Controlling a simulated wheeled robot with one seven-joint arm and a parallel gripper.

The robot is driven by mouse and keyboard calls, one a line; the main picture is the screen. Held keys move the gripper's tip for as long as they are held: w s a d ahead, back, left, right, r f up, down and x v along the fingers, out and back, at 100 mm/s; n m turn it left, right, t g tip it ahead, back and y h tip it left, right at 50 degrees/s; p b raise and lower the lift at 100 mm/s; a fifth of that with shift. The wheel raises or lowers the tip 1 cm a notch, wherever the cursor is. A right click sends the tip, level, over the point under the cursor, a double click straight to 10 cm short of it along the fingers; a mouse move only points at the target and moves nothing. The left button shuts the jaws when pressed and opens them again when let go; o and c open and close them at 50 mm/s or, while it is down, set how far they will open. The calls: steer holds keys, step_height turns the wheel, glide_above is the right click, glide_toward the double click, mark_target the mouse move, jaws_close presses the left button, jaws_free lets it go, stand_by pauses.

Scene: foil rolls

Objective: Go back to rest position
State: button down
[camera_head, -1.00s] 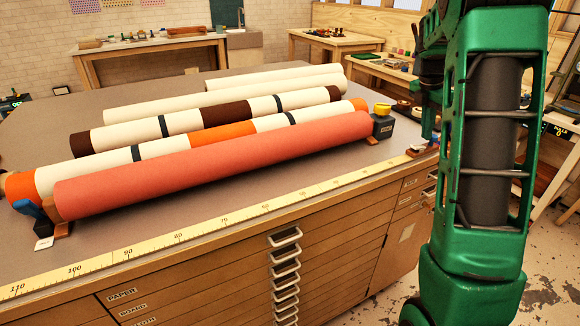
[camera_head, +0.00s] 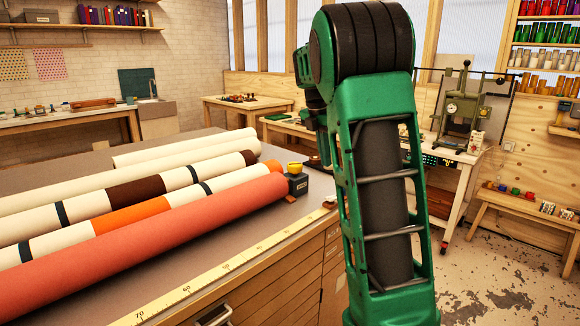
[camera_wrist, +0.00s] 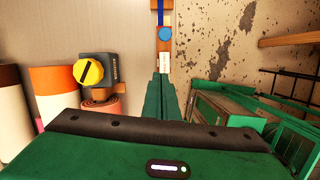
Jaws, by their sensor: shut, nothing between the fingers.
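Several long rolls lie side by side on the grey worktop: a salmon roll (camera_head: 150,245) in front, a cream roll with orange and dark bands (camera_head: 130,215) behind it, a cream roll with brown and dark bands (camera_head: 137,191), and plain cream rolls (camera_head: 185,150) at the back. My gripper shows in the wrist view (camera_wrist: 161,95) with its green fingers together and nothing between them. In the head view my upright green arm hides it. The fingers are to the right of a dark block with a yellow knob (camera_wrist: 88,72), apart from it.
The block also shows near the rolls' right end. A yellow ruler strip (camera_head: 230,268) runs along the worktop's front edge. A workbench with a green machine (camera_head: 460,110) and a low bench (camera_head: 525,205) stand at right. The floor (camera_head: 485,280) between is clear.

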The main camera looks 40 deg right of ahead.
steer(key=s+a+f+m+y, duration=0.1)
steer(key=s+a+f+m, duration=0.3)
steer(key=s+a+m, duration=0.2)
steer(key=s+a+f+m+y, duration=0.1)
steer(key=s+a+f+m, duration=0.4)
steer(key=s+m, duration=0.5)
steer(key=s+a+f+m, duration=0.5)
steer(key=s+a+m, duration=0.3)
steer(key=s, duration=0.7)
steer(key=shift+s+y, duration=0.25)
steer(key=shift+y, duration=0.15)
steer(key=shift+w+f, duration=0.3)
steer(key=shift+w, duration=0.3)
